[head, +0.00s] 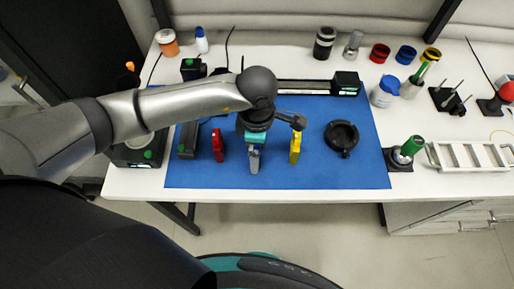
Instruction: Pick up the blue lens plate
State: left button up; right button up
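My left arm reaches in from the left over the blue mat (340,178). My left gripper (254,167) points down at the mat between a red plate (218,145) and a yellow plate (295,148), both standing upright. I cannot make out a blue lens plate; my gripper and wrist cover the spot between the red and yellow plates. The gripper's fingers look close together, but whether they hold anything is too small to tell. My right gripper is out of view.
A black ring-shaped part (341,137) lies on the mat to the right. A dark rail (303,87) runs along the back. A green-handled tool (411,146) and a white rack (470,156) stand at the right. The mat's front right is clear.

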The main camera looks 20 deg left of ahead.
pick_arm(q)
jog(key=shift+f, duration=0.25)
jog(key=c, duration=1.3)
jog(key=shift+r, duration=0.15)
